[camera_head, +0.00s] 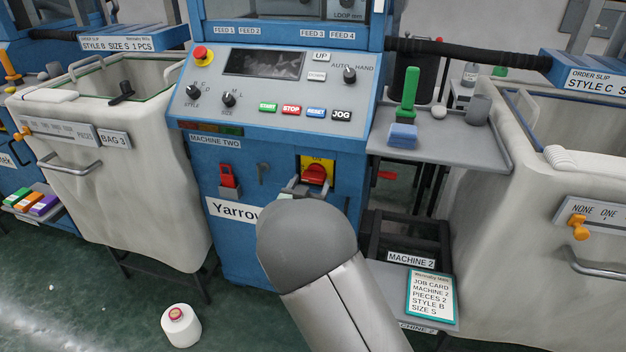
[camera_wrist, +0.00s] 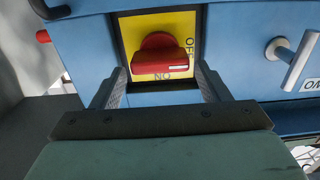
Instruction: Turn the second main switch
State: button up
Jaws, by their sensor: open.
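The main switch is a red rotary handle (camera_head: 315,174) on a yellow plate on the blue front of the machine labelled MACHINE TWO. In the wrist view the red handle (camera_wrist: 163,60) lies roughly level, its white mark at the right end near the word OFF. ON is at the lower edge of the plate there, upside down. My gripper (camera_head: 304,190) is at the switch in the head view, partly hidden by my arm. In the wrist view my gripper (camera_wrist: 160,82) is open, one finger on each side below the handle, with visible gaps.
A red switch (camera_head: 228,178) and a grey lever (camera_head: 263,172) sit left of the main switch. The control panel (camera_head: 270,85) is above. Fabric bins stand left (camera_head: 110,180) and right (camera_head: 500,215). A side shelf (camera_head: 440,150) juts out at right. A yarn cone (camera_head: 180,325) stands on the floor.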

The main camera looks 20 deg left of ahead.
aim_at(312, 180)
jog(key=shift+w+a, duration=0.1)
jog(key=shift+w, duration=1.6)
jog(key=c, duration=0.7)
